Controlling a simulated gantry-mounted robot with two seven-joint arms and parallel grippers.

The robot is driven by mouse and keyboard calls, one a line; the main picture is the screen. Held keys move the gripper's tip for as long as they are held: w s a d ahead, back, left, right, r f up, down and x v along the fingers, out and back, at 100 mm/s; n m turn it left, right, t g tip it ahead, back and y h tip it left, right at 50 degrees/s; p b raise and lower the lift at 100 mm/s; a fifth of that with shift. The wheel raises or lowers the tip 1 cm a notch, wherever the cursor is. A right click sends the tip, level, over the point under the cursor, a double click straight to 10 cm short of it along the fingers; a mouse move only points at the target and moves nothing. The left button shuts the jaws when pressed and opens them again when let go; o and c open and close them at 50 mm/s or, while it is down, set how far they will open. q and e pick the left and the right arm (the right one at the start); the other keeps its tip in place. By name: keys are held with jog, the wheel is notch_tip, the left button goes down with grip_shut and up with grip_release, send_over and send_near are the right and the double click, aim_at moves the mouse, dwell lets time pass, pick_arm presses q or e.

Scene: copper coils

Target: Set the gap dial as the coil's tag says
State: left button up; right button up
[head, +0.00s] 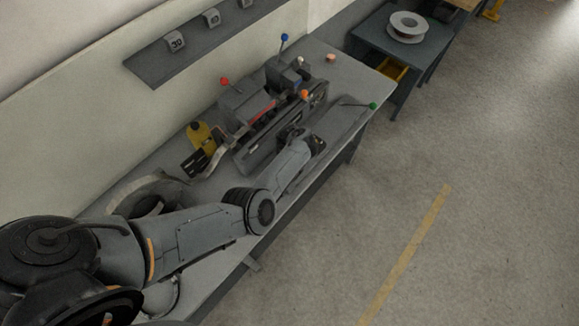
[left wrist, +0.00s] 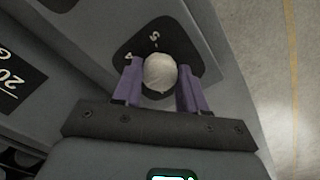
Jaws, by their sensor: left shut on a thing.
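The gap dial is a pale round knob (left wrist: 160,72) on a dark plate (left wrist: 128,52) with white marks, of which a "5" and perhaps a "4" show. My left gripper (head: 316,145) is at the front of the grey machine (head: 245,105). In the left wrist view its two purple fingers (left wrist: 158,88) are shut on the knob, one on each side. The knob's pointer and its setting cannot be made out. A coil of strip (head: 150,190) lies on the bench, partly behind my left arm. Its tag cannot be read. My right gripper is out of view.
Levers with red (head: 224,81), blue (head: 284,37), orange (head: 304,94) and green (head: 373,106) knobs stick out around the machine. A black label (left wrist: 18,84) reads "20" in part. A wall shelf (head: 195,45) holds numbered blocks. The floor at right is clear.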

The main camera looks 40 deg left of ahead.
pick_arm(q)
jog(key=n+b, duration=0.1)
jog(key=n, duration=0.2)
jog(key=shift+w+f, duration=0.1)
jog(key=n+b, duration=0.3)
jog(key=shift+n, duration=0.3)
jog(key=n+b, duration=0.4)
jog(key=shift+a+n, duration=0.1)
jog(key=shift+n, duration=0.3)
jog(key=shift+n+b, duration=0.9)
jog(key=o, duration=1.1)
jog(key=shift+c, duration=0.2)
